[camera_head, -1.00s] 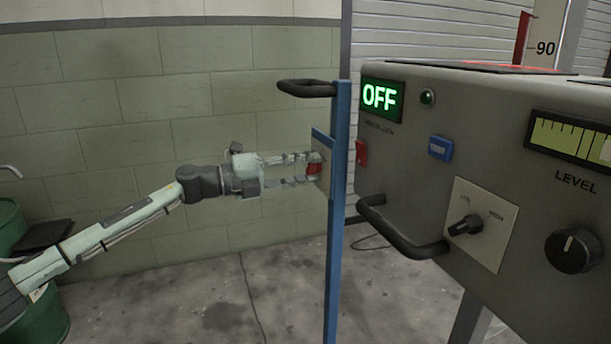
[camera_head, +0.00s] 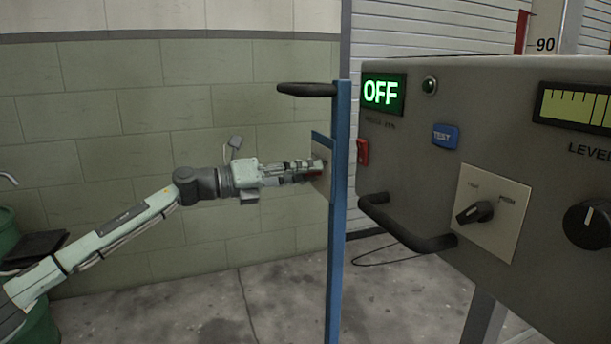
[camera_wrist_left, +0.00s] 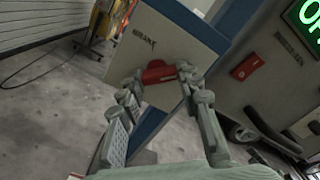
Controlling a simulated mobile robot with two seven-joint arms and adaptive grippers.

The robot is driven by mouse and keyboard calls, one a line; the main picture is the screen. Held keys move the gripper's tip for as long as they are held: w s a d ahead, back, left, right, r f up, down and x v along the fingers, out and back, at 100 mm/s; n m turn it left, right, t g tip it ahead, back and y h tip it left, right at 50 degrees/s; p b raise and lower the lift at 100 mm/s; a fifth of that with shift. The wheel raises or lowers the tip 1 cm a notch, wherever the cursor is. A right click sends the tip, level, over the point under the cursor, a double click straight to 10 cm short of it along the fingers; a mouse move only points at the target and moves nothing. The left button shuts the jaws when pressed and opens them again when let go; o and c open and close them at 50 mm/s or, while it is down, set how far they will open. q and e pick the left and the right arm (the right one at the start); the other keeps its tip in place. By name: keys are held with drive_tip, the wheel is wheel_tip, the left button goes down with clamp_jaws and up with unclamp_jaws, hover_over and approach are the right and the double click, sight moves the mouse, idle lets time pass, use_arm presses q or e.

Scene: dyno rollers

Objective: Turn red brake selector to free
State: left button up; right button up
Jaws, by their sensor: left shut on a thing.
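The red brake selector (camera_wrist_left: 160,73) is a short red handle on a pale plate (camera_wrist_left: 180,48) fixed to a blue post. In the left wrist view it lies between the fingertips of my left gripper (camera_wrist_left: 160,76), one finger at each end. My right gripper is in neither view.
The blue post (camera_head: 338,240) carries a black handle (camera_head: 305,89) on top. Right of it stands a grey console (camera_head: 480,100) with a lit OFF display (camera_head: 383,94), a red switch (camera_head: 362,151), a blue TEST button (camera_head: 445,136), knobs and a black bar handle (camera_head: 405,230).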

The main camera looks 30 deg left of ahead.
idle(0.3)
use_arm(q)
drive_tip(key=o, duration=1.2)
drive_tip(key=shift+c, duration=0.2)
drive_tip(key=v, duration=1.2)
